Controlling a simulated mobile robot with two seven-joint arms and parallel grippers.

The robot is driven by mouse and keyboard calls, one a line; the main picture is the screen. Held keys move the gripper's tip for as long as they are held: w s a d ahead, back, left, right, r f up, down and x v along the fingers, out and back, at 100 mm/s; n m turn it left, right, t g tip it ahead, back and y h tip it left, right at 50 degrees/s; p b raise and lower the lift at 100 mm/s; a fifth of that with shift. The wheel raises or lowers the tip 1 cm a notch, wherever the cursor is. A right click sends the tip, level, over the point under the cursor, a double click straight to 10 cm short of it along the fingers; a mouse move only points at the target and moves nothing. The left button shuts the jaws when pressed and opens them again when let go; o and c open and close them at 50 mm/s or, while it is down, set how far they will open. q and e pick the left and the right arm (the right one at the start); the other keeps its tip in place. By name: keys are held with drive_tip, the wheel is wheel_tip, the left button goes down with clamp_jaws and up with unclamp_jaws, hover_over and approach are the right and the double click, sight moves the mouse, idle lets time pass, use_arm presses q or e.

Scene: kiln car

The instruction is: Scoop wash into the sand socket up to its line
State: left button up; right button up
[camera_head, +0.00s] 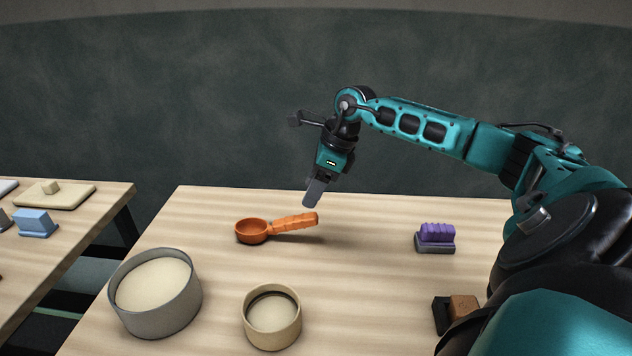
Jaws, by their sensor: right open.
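An orange scoop (253,230) lies on the wooden table, its bowl to the left and its ridged handle to the right. A grey round tub (190,311) filled with a pale cream material stands at the table's front left; this looks like the wash. A smaller beige round pot (273,339), likely the sand socket, stands to its right with a pale surface inside. I cannot make out a line in it. My right gripper (316,192) is open and empty, pointing down just above the scoop's handle. My left gripper is not in view.
A purple-topped brush or block (437,233) on a grey base stands at the right. A brown block with a dark part (463,310) is partly hidden by my arm. A second table (85,211) at the left holds a blue block (36,223) and a cream slab (72,200).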

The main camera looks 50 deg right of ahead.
sight(298, 217)
drive_tip(key=shift+b+x, duration=0.85)
drive_tip(key=shift+x, duration=1.05)
drive_tip(key=shift+w+a+f+b, duration=0.15)
drive_tip(key=shift+f+b, duration=0.25)
drive_tip(key=shift+f, duration=0.25)
drive_tip(key=shift+w+a+f+b, duration=0.1)
drive_tip(key=shift+w+f+b, duration=0.1)
drive_tip(key=shift+f+b, duration=0.3)
drive_tip(key=shift+b+x, duration=1.05)
drive_tip(key=shift+x, duration=1)
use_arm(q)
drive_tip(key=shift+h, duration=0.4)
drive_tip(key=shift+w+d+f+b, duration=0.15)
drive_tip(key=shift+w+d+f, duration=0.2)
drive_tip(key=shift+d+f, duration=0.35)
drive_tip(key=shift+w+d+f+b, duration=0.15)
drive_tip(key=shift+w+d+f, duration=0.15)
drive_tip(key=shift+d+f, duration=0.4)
use_arm(e)
drive_tip(key=shift+w+a+f, duration=0.1)
drive_tip(key=shift+w+f, duration=0.1)
drive_tip(key=shift+f, duration=0.35)
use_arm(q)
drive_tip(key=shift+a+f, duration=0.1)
